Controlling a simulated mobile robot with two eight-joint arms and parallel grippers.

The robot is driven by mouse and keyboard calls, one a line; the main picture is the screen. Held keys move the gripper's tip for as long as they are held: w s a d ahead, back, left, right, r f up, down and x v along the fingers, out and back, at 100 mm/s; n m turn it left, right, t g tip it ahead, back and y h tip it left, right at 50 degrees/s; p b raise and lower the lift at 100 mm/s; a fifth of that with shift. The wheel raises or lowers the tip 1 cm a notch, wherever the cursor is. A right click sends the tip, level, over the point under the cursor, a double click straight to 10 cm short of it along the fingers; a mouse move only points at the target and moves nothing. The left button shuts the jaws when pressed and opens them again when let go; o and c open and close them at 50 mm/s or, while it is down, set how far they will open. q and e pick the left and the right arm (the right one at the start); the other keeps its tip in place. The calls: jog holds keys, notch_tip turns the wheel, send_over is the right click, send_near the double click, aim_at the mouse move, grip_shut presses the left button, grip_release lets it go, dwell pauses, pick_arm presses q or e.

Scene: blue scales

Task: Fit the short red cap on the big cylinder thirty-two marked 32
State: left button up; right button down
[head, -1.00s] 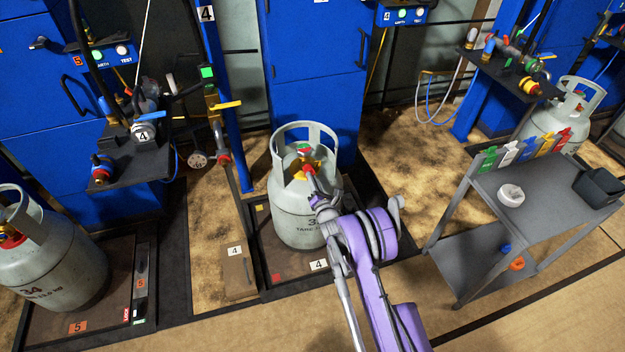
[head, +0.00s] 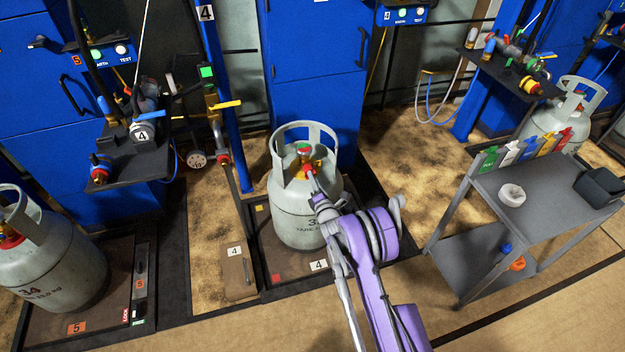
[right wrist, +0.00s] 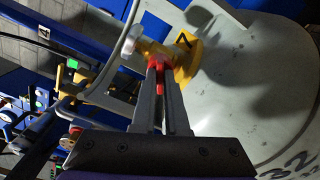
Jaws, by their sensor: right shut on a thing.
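The big grey cylinder marked 32 (head: 308,225) stands upright on the bay 4 platform; its marking also shows in the right wrist view (right wrist: 290,165). Its yellow valve (right wrist: 186,60) sits inside the collar. My right gripper (head: 311,178) reaches in through the collar opening from the front. In the right wrist view its fingers (right wrist: 161,80) are shut on the short red cap (right wrist: 159,66), which is at the side of the yellow valve. The fingers cover much of the cap, so I cannot tell how far it sits on the outlet. My left gripper is out of view.
A cylinder marked 34 (head: 55,265) stands at the left on the bay 5 platform. A grey cart (head: 540,195) with coloured tags and a white roll (head: 512,195) is at the right. A valve stand (head: 215,115) rises left of the cylinder.

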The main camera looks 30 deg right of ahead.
jog(key=c, duration=0.8)
grip_release()
jog(key=shift+c, duration=0.2)
jog(key=shift+s, duration=0.1)
jog(key=p+v, duration=0.1)
jog(key=v, duration=0.9)
jog(key=shift+s+p, duration=0.3)
jog(key=shift+s, duration=0.05)
jog(key=shift+w+r+m, duration=0.1)
jog(key=shift+m, duration=0.2)
